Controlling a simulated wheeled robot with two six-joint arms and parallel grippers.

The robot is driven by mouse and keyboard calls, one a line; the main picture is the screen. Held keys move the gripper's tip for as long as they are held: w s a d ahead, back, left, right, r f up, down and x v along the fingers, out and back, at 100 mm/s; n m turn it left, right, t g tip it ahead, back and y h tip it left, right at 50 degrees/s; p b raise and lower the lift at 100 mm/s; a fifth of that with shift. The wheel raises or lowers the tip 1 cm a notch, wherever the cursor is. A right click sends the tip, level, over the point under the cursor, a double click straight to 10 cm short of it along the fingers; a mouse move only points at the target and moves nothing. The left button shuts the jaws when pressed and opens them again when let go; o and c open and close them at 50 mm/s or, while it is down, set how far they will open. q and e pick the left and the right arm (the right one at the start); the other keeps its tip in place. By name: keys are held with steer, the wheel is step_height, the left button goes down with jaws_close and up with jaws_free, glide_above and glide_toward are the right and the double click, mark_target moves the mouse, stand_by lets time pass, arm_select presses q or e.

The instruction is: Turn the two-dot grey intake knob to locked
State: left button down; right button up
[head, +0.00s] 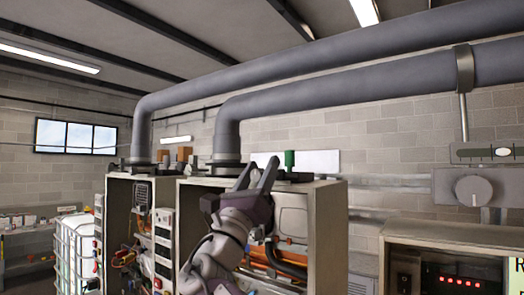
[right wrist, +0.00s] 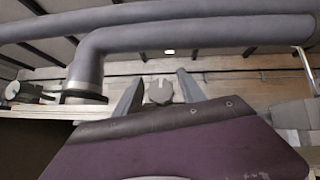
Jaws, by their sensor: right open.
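My right gripper (head: 259,168) is open, raised at the top front of the middle cabinet in the head view. In the right wrist view its two fingers (right wrist: 158,86) point away, and a grey knob (right wrist: 159,92) shows in the gap between them. The knob appears to lie beyond the fingers, and I see no contact. I cannot make out dots on it. In the head view I cannot pick this knob out; the gripper may hide it. Another large grey round knob (head: 473,190) is on a grey wall box at the right. My left gripper is not in view.
Open heater cabinets (head: 327,215) stand left and centre, with thick grey pipes (head: 300,68) above. A green part (head: 289,158) stands on the cabinet top near my right gripper. A control box with red lights (head: 445,270) is at the lower right.

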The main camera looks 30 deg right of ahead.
steer(key=shift+w+d+r, duration=0.3)
steer(key=shift+w+d, duration=0.1)
steer(key=shift+d, duration=0.25)
steer(key=shift+s+a+r, duration=0.2)
steer(key=shift+s+a, duration=0.25)
steer(key=shift+a, duration=0.15)
steer(key=shift+w+d, duration=0.15)
steer(key=shift+w, duration=0.05)
jaws_close()
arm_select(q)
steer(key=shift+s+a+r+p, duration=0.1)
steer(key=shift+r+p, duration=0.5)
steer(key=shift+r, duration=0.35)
arm_select(e)
steer(key=m+g+h, duration=0.1)
steer(key=m+g, duration=0.3)
steer(key=m+g+h, duration=0.1)
steer(key=m+g, duration=0.3)
steer(key=s+m+g+h, duration=0.1)
steer(key=m+g, duration=0.3)
steer(key=m, duration=0.1)
steer(key=shift+d+f, duration=0.1)
steer(key=shift+d, duration=0.1)
